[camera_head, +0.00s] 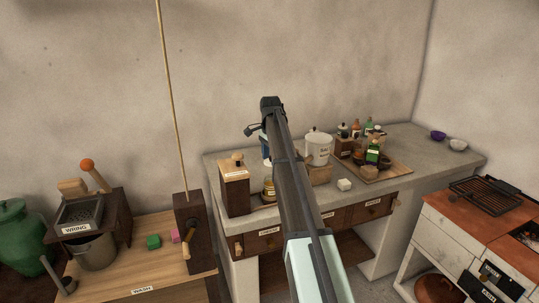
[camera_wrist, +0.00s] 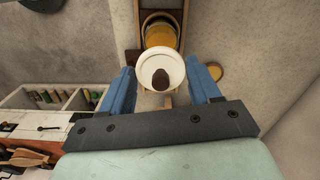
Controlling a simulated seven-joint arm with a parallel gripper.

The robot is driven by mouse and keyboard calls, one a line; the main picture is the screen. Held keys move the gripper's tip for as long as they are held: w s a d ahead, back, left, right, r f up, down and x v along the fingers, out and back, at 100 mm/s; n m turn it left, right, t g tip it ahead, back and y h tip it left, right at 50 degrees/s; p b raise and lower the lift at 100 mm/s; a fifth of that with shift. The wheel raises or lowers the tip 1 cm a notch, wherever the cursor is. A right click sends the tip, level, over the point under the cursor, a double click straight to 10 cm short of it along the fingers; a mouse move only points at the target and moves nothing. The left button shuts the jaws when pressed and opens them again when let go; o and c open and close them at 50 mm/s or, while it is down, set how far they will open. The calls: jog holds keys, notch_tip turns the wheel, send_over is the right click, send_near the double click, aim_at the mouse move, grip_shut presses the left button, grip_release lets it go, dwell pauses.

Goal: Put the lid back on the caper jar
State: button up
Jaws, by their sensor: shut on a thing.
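My gripper shows in the wrist view (camera_wrist: 163,77), with a blue finger on each side of a white round lid (camera_wrist: 148,69) with a dark brown knob. The gripper is shut on the lid. In the head view my gripper (camera_head: 264,142) is over the back left of the counter, and my arm hides part of that area. A small amber jar (camera_head: 269,189) stands below it on the counter. A round amber-topped vessel (camera_wrist: 160,36) lies just beyond the lid in the wrist view. I cannot tell whether it is the caper jar.
A wooden box (camera_head: 234,190) stands left of the jar. A board (camera_head: 389,168) with several bottles is farther right. A flat golden disc (camera_wrist: 216,71) lies right of the lid.

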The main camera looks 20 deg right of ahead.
notch_tip(320, 180, down, 6)
dwell(0.8)
jog(key=shift+f, duration=0.25)
dwell(1.7)
jog(key=o, duration=1.3)
jog(key=shift+o, duration=0.2)
jog(key=shift+r, duration=3.5)
jog(key=shift+c, duration=0.2)
grip_shut()
